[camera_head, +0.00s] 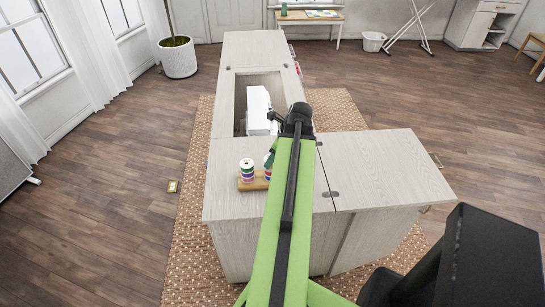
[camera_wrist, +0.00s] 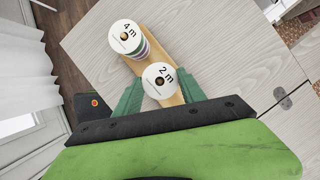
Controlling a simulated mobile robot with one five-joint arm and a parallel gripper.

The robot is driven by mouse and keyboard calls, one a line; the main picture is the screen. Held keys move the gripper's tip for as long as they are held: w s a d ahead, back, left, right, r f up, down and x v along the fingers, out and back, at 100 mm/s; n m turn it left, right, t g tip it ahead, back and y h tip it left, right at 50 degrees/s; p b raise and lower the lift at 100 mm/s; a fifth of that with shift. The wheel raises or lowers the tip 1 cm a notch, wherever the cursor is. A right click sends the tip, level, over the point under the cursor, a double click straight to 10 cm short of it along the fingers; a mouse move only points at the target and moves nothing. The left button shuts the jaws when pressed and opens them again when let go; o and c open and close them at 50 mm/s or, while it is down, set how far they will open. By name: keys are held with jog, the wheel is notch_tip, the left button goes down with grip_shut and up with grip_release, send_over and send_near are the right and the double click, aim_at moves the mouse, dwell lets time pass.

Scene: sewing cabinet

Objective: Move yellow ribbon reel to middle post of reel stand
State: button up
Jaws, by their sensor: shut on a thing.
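The wooden reel stand (camera_head: 250,186) is on the cabinet top, and it also shows in the wrist view (camera_wrist: 156,48). A reel stack marked "4 m" (camera_wrist: 125,36) with purple and green bands sits at its left end. My gripper (camera_wrist: 158,82) has its green fingers on either side of a reel marked "2 m" (camera_wrist: 159,80) and is shut on it. Only this reel's white top shows clearly, so its ribbon colour and height above the stand cannot be told. No yellow ribbon can be made out. My arm hides the stand's right part in the head view.
The pale cabinet top (camera_head: 230,205) is clear in front of the stand. The side leaf (camera_head: 385,165) on the right is bare. Behind is a recess with a white sewing machine (camera_head: 258,108). A woven rug (camera_head: 185,240) lies under the cabinet.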

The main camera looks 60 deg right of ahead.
jog(key=shift+f, duration=0.1)
jog(key=o, duration=1.4)
jog(key=p+v, duration=1.6)
jog(key=v, duration=0.1)
jog(key=shift+r, duration=0.25)
jog(key=shift+s, duration=0.1)
